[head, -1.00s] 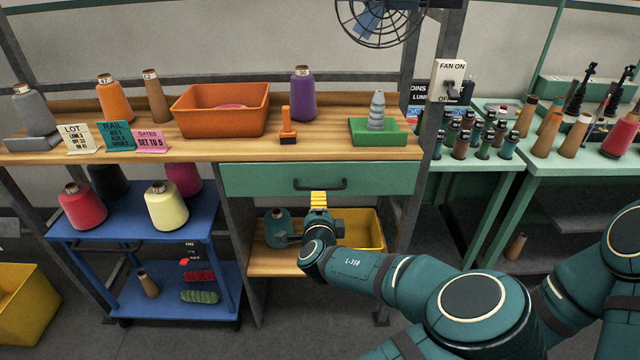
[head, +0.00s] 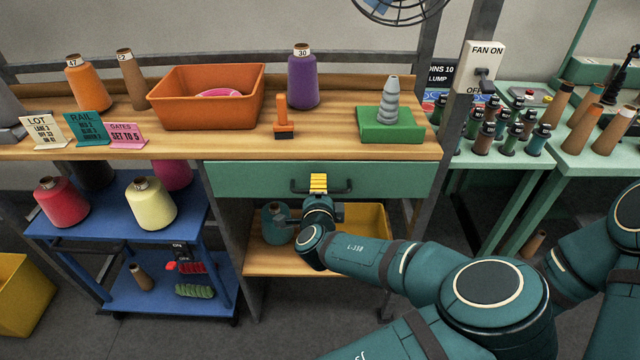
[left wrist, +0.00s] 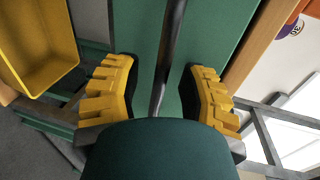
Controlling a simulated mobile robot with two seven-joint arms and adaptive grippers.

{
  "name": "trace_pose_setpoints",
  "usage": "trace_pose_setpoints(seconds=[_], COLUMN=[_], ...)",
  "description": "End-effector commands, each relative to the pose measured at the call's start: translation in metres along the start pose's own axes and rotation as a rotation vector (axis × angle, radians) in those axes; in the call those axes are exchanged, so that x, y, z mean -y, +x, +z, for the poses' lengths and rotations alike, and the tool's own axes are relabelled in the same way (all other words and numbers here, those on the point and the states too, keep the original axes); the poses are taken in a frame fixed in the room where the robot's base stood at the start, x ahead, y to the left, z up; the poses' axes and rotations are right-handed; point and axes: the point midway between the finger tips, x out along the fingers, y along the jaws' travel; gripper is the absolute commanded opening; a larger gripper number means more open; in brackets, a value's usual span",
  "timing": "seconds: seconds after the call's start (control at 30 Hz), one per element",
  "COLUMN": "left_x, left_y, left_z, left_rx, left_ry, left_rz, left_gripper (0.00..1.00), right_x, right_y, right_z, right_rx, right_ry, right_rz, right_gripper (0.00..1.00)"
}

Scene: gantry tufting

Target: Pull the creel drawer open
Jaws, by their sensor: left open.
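The creel drawer (head: 240,178) has a green front under the wooden bench top and looks closed. Its dark bar handle (head: 345,187) is at the middle of the front. My left gripper (head: 318,183) is at the handle, its yellow fingers overlapping it in the head view. In the left wrist view the left gripper (left wrist: 161,90) is open, with one finger on each side of the handle bar (left wrist: 170,45). Gaps show between the bar and both fingers. The green drawer front (left wrist: 215,35) lies behind them. My right gripper is not in view.
An orange bin (head: 205,122), a purple cone (head: 303,85) and a green tray (head: 390,138) stand on the bench top (head: 345,148). A yellow bin (head: 375,222) is on the shelf below the drawer. A blue cart (head: 100,218) with cones stands at the left.

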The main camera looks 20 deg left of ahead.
Motion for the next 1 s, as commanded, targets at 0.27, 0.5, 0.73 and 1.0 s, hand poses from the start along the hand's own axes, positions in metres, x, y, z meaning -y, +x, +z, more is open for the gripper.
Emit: trace_pose_setpoints(seconds=[0.27, 0.5, 0.73, 1.0], left_x=[-0.0005, -0.0005, -0.0004, -0.0006], left_y=[-0.0007, -0.0006, -0.0006, -0.0006], left_z=[0.0001, 0.0001, 0.0001, 0.0001], left_rx=[-0.001, -0.001, -0.001, -0.001], left_ry=[0.000, 0.000, 0.000, 0.000], left_rz=[0.000, 0.000, 0.000, 0.000], left_gripper=[0.41, 0.00, 0.00, 0.00], right_x=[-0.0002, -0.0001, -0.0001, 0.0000], right_y=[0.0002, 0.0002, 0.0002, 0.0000], right_z=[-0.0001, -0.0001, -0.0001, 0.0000], right_rx=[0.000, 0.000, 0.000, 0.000], right_ry=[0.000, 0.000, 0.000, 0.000], right_rz=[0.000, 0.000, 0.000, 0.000], right_gripper=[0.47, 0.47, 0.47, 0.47])
